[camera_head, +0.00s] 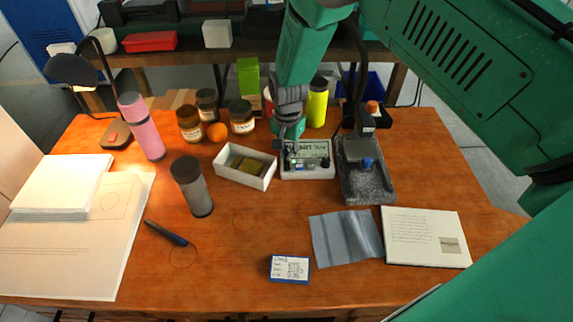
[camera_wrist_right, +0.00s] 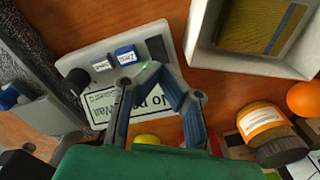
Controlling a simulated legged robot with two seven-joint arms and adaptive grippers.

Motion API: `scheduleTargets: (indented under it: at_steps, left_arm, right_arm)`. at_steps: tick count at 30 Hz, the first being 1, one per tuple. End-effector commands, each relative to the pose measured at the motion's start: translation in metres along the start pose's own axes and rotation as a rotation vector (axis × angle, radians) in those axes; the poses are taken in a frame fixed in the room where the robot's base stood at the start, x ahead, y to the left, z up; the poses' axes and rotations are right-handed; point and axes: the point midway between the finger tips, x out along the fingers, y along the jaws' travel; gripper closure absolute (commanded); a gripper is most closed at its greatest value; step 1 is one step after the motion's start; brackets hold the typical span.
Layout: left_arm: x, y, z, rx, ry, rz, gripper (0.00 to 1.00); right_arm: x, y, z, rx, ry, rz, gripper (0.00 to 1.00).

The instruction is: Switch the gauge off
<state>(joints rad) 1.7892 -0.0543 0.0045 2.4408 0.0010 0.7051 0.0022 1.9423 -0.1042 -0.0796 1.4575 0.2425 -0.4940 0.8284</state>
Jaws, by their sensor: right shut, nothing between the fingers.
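The gauge box (camera_head: 318,172) is a small white unit at the back middle of the table, beside a granite stand. In the right wrist view its face (camera_wrist_right: 82,62) shows a black knob (camera_wrist_right: 76,81), a white button (camera_wrist_right: 101,66), a blue button (camera_wrist_right: 125,55) and a dark window (camera_wrist_right: 156,48). A small green light shows near the fingers. My right gripper (camera_head: 291,157) is shut and empty, over the left part of the box; in the wrist view its tips (camera_wrist_right: 150,72) are close to the blue button. Contact cannot be told. My left gripper is out of view.
A white open box (camera_head: 232,179) stands just left of the gauge. The granite stand (camera_head: 378,186) is close on the right. Jars, an orange (camera_head: 217,132) and a yellow bottle (camera_head: 318,103) are behind. A grey cloth (camera_head: 345,238) and a notebook (camera_head: 425,237) lie in front.

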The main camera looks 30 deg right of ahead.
Motion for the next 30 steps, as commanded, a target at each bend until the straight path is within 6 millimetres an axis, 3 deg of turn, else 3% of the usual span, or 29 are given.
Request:
scheduleTargets:
  at_steps: [30]
  left_arm:
    - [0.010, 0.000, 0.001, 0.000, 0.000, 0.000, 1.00]
  right_arm:
    - [0.015, -0.001, 0.002, -0.001, 0.002, 0.001, 1.00]
